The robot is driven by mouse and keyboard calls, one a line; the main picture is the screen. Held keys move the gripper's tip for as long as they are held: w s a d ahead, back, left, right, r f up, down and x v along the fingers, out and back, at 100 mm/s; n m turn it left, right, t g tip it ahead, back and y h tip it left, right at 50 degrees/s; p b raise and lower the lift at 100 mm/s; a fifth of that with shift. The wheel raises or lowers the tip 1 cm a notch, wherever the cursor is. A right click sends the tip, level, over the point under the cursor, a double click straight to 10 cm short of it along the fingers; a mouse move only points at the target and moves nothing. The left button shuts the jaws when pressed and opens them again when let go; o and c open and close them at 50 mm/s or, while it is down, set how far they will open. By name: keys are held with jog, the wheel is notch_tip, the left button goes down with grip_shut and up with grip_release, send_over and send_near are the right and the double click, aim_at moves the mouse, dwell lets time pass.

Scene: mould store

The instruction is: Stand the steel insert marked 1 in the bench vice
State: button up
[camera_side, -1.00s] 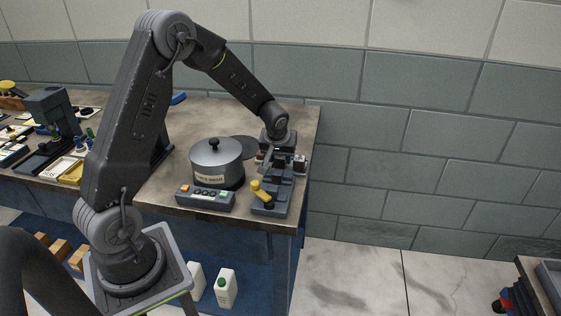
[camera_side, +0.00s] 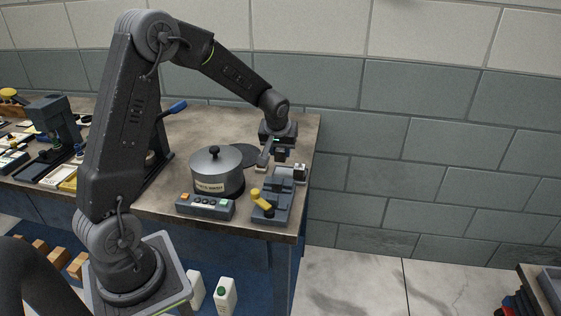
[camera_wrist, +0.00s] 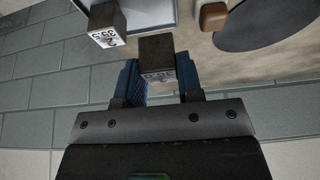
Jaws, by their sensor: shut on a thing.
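My gripper (camera_wrist: 158,85) is shut on a dark steel insert (camera_wrist: 158,60), held between its two blue fingers. In the side view my gripper (camera_side: 277,140) is at the bench's far right corner, behind the bench vice (camera_side: 270,207). The vice is grey with a yellow handle at the front. A second steel block (camera_wrist: 106,22) with a white marked face, seemingly with a 2, shows at the upper left of the wrist view, apart from the held one. The vice jaws are not clear in the wrist view.
A grey lidded pot (camera_side: 216,173) stands left of the vice, with a button box (camera_side: 205,206) in front. The bench's right edge is close to the gripper. The back middle of the bench is mostly clear.

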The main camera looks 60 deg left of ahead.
jog(key=shift+r, duration=3.9)
jog(key=shift+d, duration=0.1)
send_over(275, 186)
jog(key=s+d, duration=0.1)
jog(key=d, duration=0.1)
notch_tip(275, 186, down, 2)
jog(key=shift+s+f, duration=0.15)
jog(key=shift+f, duration=2.35)
jog(key=shift+f, duration=2.05)
jog(key=o, duration=1.6)
jog(key=shift+c, duration=0.2)
